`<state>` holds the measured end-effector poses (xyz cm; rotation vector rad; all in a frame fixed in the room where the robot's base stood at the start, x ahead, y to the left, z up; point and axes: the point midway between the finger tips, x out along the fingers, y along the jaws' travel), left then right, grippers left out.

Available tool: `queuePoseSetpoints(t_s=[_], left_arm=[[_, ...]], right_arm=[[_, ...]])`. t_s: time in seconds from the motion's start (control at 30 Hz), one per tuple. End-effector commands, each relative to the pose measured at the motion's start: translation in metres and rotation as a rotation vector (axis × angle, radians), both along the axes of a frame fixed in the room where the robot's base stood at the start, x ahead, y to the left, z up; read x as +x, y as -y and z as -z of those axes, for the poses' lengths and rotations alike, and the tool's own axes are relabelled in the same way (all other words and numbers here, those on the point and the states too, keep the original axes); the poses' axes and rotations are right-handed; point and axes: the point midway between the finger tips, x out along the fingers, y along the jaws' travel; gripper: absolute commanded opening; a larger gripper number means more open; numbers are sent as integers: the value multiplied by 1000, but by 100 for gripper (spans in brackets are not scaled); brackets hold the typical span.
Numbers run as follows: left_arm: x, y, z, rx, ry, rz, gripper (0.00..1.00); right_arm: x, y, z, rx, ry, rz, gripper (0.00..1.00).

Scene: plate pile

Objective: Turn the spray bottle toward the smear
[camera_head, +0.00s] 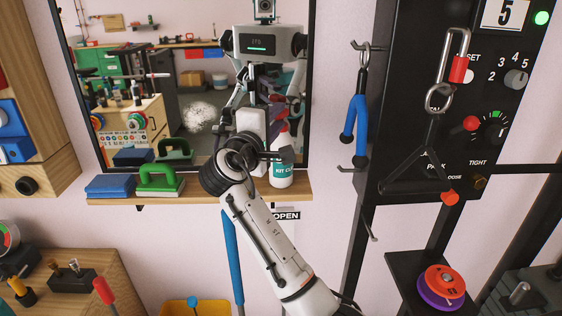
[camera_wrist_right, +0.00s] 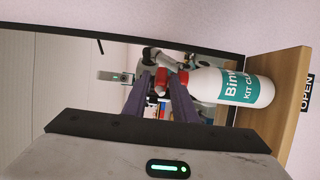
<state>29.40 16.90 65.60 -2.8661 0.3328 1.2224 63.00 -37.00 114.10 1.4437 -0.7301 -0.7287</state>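The spray bottle (camera_head: 282,176) is white with a teal label and a red top, upright at the right end of the shelf below the mirror. In the right wrist view the bottle (camera_wrist_right: 236,87) appears sideways. The smear (camera_head: 198,115) is a pale, cloudy patch on the mirror, left of the bottle. My right gripper (camera_head: 272,155) is at the bottle's upper part. In its wrist view the fingers (camera_wrist_right: 160,85) stand apart, with red between them; whether they touch the bottle's head is unclear. My left gripper shows directly in neither view.
The wooden shelf (camera_head: 225,190) also holds a green-handled tool (camera_head: 160,181) and a blue block (camera_head: 110,186) to the left. The mirror (camera_head: 115,40) reflects my body and the room. Right of it are hooks with a blue tool (camera_head: 355,125) and a black panel (camera_head: 400,120).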

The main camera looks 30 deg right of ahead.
Motion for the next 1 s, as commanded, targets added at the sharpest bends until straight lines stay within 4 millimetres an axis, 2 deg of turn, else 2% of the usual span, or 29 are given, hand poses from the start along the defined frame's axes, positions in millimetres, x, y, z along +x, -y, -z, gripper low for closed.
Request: queuePoseSetpoints(t_s=[0.13, 0.3, 0.57, 0.73, 1.0], left_arm=[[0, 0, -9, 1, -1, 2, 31], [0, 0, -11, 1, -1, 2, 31], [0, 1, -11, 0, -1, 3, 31], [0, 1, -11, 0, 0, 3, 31], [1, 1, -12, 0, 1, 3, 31]], right_arm=[[17, 17, -1, -3, -2, 2, 25], [28, 32, 1, -1, -1, 0, 25], [30, 34, 3, 1, 0, -1, 25], [30, 34, 3, 1, -1, -2, 0], [30, 33, 3, 1, -1, -2, 0]])
